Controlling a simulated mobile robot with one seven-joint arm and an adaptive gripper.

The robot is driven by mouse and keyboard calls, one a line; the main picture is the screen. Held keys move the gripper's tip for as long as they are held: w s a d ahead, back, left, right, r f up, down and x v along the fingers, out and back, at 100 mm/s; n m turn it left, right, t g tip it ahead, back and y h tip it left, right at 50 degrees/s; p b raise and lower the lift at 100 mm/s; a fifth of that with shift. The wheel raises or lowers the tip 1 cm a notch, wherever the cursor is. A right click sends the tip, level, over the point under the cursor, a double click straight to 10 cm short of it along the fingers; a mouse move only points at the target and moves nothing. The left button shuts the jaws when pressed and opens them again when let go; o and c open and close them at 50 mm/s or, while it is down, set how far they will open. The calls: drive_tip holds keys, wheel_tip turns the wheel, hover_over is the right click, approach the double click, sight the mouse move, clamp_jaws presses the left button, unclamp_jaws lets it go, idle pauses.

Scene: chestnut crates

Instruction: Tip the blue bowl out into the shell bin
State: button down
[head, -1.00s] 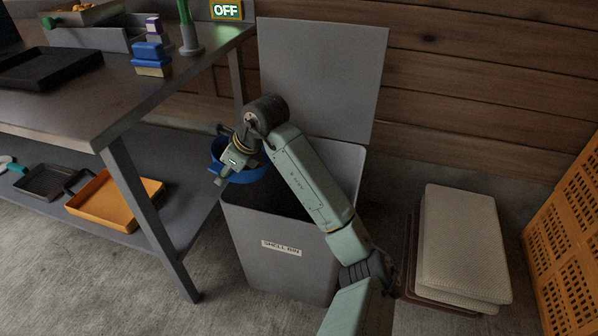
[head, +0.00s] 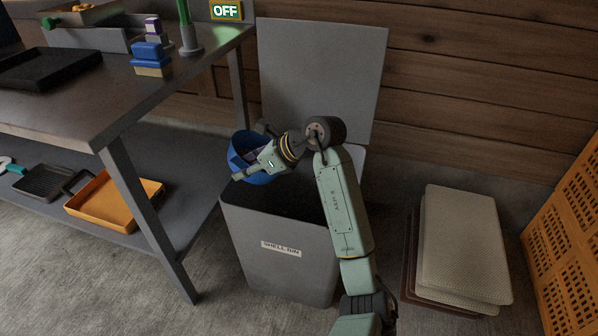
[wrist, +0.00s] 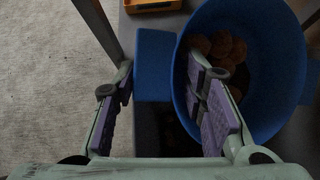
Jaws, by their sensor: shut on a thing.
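The blue bowl (head: 236,160) is in my gripper (head: 250,172), over the back left part of the shell bin (head: 275,270). In the wrist view my gripper (wrist: 160,105) has one finger inside the bowl (wrist: 290,100) and one outside, with a blue block-like part of the bowl between them. Several round brown pieces (wrist: 222,45) lie in the bowl. The bowl looks tilted in the head view, but how far is hard to tell. The grey bin is open, its lid (head: 320,75) standing up behind; its inside is dark.
A metal workbench (head: 120,110) stands close on the left, with an orange tray (head: 115,200) on its lower shelf. Pale stacked pads (head: 460,245) and an orange crate (head: 570,240) are on the right. Bare floor lies between bin and pads.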

drive_tip(key=shift+d+y, duration=0.5)
drive_tip(key=shift+d, duration=0.15)
drive_tip(key=shift+w+d+r+m+y+p, duration=0.15)
drive_tip(key=shift+d+r+m+y+p, duration=0.35)
drive_tip(key=shift+d+r+y+p, duration=0.55)
idle(0.7)
drive_tip(key=shift+d+r+m+t+y+p, duration=0.15)
drive_tip(key=shift+d+r+y, duration=0.2)
drive_tip(key=shift+d+y, duration=0.3)
drive_tip(key=shift+d+r+m+t+y+p, duration=0.15)
drive_tip(key=shift+d+r+y, duration=0.2)
drive_tip(key=shift+d+y, duration=0.2)
idle(0.6)
drive_tip(key=shift+w+d+r+m+y+b, duration=0.1)
drive_tip(key=shift+d+r+m+y+b, duration=0.05)
drive_tip(key=shift+d+y+b, duration=0.35)
drive_tip(key=shift+w+d+r+m+y+b, duration=0.1)
drive_tip(key=shift+d+r+m+y+b, duration=0.05)
drive_tip(key=shift+d+y+b, duration=0.3)
idle(0.4)
drive_tip(key=shift+d+r+m+t+y+b, duration=0.1)
drive_tip(key=shift+d+m+t+y+b, duration=0.15)
drive_tip(key=shift+d+b, duration=0.4)
drive_tip(key=shift+d+r+m+t+y+b, duration=0.15)
drive_tip(key=shift+d+y+b, duration=0.2)
drive_tip(key=shift+d+b, duration=0.25)
drive_tip(key=shift+w+d+t+y+b, duration=0.1)
drive_tip(key=shift+d+t+y+b, duration=0.3)
drive_tip(key=shift+d+y+b, duration=0.4)
idle(0.3)
